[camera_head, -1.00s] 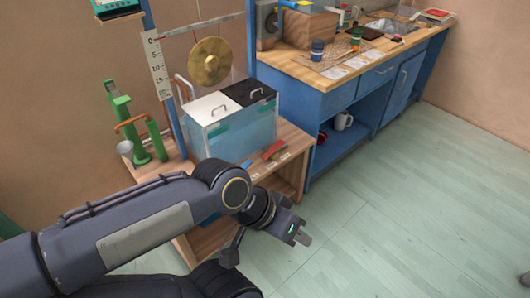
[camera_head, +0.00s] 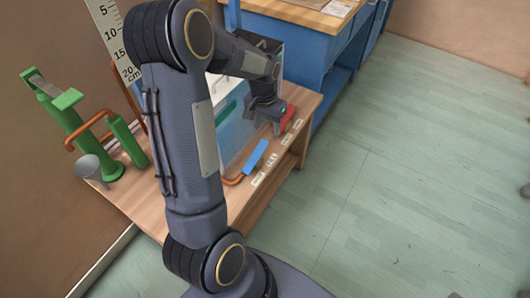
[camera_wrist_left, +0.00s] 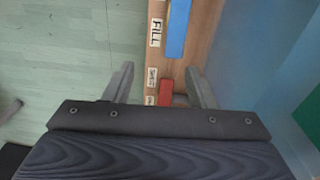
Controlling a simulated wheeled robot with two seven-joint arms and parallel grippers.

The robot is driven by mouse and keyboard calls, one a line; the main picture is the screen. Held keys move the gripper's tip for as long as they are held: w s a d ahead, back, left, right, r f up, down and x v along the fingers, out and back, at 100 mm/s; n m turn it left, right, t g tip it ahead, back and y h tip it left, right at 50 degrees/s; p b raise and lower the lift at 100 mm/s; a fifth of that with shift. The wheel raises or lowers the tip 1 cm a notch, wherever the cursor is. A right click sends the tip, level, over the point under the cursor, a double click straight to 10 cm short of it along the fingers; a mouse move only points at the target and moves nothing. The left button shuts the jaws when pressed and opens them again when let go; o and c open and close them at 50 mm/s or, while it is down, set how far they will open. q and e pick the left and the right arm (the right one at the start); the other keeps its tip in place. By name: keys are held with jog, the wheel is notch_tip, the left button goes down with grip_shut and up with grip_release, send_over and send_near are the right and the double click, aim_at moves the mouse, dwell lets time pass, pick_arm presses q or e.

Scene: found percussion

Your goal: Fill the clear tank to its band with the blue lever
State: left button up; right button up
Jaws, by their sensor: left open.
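The blue lever (camera_head: 255,156) sits on the wooden stand's front ledge, by an orange-brown pipe. In the left wrist view the blue lever (camera_wrist_left: 177,28) lies beside a label reading FILL (camera_wrist_left: 155,32), beyond my fingertips. My left gripper (camera_head: 275,122) is open and points down by the red lever (camera_head: 289,116). In the left wrist view the red lever (camera_wrist_left: 166,92) shows between the fingers of my left gripper (camera_wrist_left: 158,78); I cannot tell whether they touch it. The clear tank (camera_head: 232,135) stands behind the levers, largely hidden by my arm.
Green pump-like cylinders (camera_head: 70,120) and a grey funnel (camera_head: 88,166) stand at the left of the wooden stand (camera_head: 130,200). A centimetre ruler (camera_head: 115,40) rises behind. A blue workbench (camera_head: 300,40) is close behind the stand.

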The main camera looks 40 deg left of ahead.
pick_arm(q)
send_over(263, 143)
jog(key=shift+g, duration=0.3)
notch_tip(263, 143, down, 4)
jog(key=shift+f+b, duration=0.1)
jog(key=shift+b, duration=0.2)
notch_tip(263, 143, down, 8)
jog(key=shift+r+b, duration=0.1)
jog(key=shift+b, duration=0.4)
pick_arm(e)
jog(key=shift+s+a+f, duration=0.1)
jog(key=shift+a+f, duration=0.1)
jog(key=shift+f, duration=0.4)
jog(key=shift+a+f, duration=0.15)
jog(key=shift+f, duration=0.4)
pick_arm(q)
jog(key=c, duration=1)
